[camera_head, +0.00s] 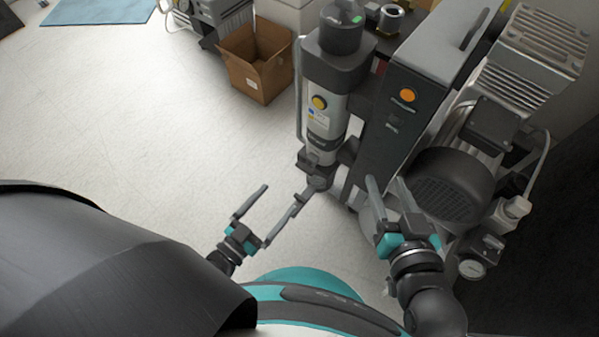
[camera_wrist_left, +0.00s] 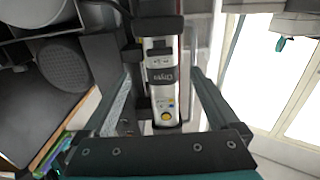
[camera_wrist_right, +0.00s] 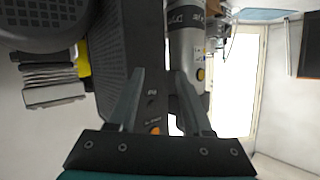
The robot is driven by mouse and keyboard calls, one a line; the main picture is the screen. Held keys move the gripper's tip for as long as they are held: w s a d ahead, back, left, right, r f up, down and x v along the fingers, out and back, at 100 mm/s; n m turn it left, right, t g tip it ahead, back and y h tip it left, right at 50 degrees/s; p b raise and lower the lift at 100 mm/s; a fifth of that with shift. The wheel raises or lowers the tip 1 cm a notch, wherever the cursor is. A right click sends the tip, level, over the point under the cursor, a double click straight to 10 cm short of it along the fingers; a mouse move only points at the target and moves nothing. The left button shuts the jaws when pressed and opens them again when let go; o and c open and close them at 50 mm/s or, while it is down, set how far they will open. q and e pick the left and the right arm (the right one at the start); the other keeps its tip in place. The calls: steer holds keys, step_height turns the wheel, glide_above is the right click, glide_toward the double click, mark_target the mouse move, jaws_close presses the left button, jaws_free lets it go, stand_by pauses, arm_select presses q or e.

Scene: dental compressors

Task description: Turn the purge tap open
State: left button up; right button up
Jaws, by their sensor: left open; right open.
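The compressor unit has a grey-and-black upright cylinder (camera_head: 325,115) with a yellow-orange button, next to a dark panel (camera_head: 395,115) with an orange button. A small dark fitting (camera_head: 318,183) sits at the cylinder's foot; I cannot tell for sure whether it is the purge tap. My left gripper (camera_head: 288,190) is open and empty, its right fingertip close to that fitting. The labelled cylinder (camera_wrist_left: 161,85) appears between its fingers in the left wrist view. My right gripper (camera_head: 387,182) is open and empty in front of the dark panel's lower part.
A motor with a round dark cover (camera_head: 450,185) stands right of the panel. A pressure gauge (camera_head: 472,268) and a pale fitting (camera_head: 515,208) are low on the right. An open cardboard box (camera_head: 257,65) stands behind on the floor. The floor at left is clear.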

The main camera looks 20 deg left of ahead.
mark_target(303, 170)
arm_select(q)
steer(key=b+x, duration=0.1)
steer(key=x, duration=0.7)
steer(key=shift+w+d+f, duration=0.1)
steer(key=shift+w+d, duration=0.05)
steer(key=shift+w, duration=0.2)
steer(key=shift+w+d+b, duration=0.2)
steer(key=shift+w+b, duration=0.1)
steer(key=shift+w, duration=0.25)
arm_select(e)
steer(key=shift+s+a+r+m+t+y, duration=0.25)
steer(key=shift+a+r+t, duration=0.25)
steer(key=shift+t, duration=0.3)
steer(key=shift+s+a+r+m+t+y, duration=0.15)
steer(key=shift+s+a+r+t+y, duration=0.15)
steer(key=shift+r+t, duration=0.4)
steer(key=shift+f, duration=0.15)
arm_select(q)
steer(key=c, duration=1.4)
